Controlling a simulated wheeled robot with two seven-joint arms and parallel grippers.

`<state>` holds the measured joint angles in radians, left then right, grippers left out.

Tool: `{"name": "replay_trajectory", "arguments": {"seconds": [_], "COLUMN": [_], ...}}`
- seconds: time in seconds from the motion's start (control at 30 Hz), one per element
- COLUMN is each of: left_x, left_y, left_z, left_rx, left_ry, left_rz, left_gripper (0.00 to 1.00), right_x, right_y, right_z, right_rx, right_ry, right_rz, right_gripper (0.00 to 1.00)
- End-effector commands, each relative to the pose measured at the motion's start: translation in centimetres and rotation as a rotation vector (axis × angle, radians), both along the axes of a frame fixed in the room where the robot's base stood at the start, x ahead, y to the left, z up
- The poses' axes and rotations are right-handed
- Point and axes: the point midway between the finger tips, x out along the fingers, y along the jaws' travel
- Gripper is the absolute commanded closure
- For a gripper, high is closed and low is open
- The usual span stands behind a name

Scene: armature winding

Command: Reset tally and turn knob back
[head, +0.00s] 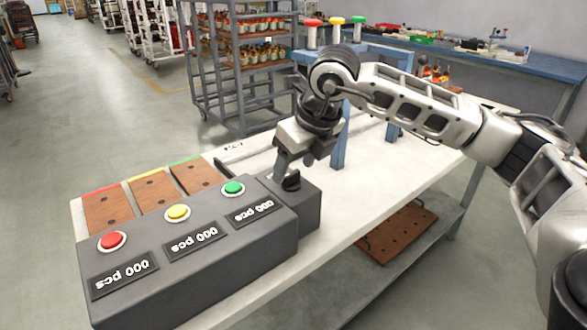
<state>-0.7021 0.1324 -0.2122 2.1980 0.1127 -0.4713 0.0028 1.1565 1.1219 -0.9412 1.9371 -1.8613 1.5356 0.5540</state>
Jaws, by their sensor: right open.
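A dark grey tally box (190,262) lies along the near side of the white table. It bears a red button (112,241), a yellow button (177,212) and a green button (233,188). Three displays, the left one (124,275), the middle one (194,242) and the right one (254,212), each read 000 pcs, upside down in the picture. A black knob (291,182) sits on the box's right end. My right gripper (292,168) is open and points down at the knob, its fingers close to it; contact cannot be told. My left gripper is out of view.
Wooden boards with red, yellow and green edges, such as the left one (108,213), lie behind the box. The table (372,187) is clear to the right. A shelf rack (240,75) and a blue bench (545,66) stand behind.

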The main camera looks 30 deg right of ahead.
Motion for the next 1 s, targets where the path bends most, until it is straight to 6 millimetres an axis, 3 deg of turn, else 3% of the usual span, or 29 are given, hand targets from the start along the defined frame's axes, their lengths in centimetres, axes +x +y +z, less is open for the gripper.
{"name": "replay_trajectory", "arguments": {"seconds": [0.2, 0.47, 0.5, 0.67, 1.0], "left_x": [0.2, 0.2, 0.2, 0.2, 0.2], "left_y": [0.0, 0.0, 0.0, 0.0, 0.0], "left_z": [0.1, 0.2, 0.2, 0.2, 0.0], "left_rx": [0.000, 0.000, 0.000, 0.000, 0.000], "left_ry": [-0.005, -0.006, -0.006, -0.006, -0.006], "left_rz": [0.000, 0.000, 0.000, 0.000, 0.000], "left_gripper": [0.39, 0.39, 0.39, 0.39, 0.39], "right_x": [0.6, 0.7, 0.7, 0.7, 0.7], "right_y": [0.1, 0.1, 0.1, 0.1, 0.1], "right_z": [-1.6, -1.7, -1.7, -1.7, -1.7], "right_rx": [0.001, 0.001, 0.001, 0.001, 0.002], "right_ry": [0.000, 0.000, 0.000, 0.000, 0.000], "right_rz": [0.000, 0.000, 0.000, 0.000, 0.032], "right_gripper": [0.40, 0.40, 0.43, 0.85, 0.85]}}
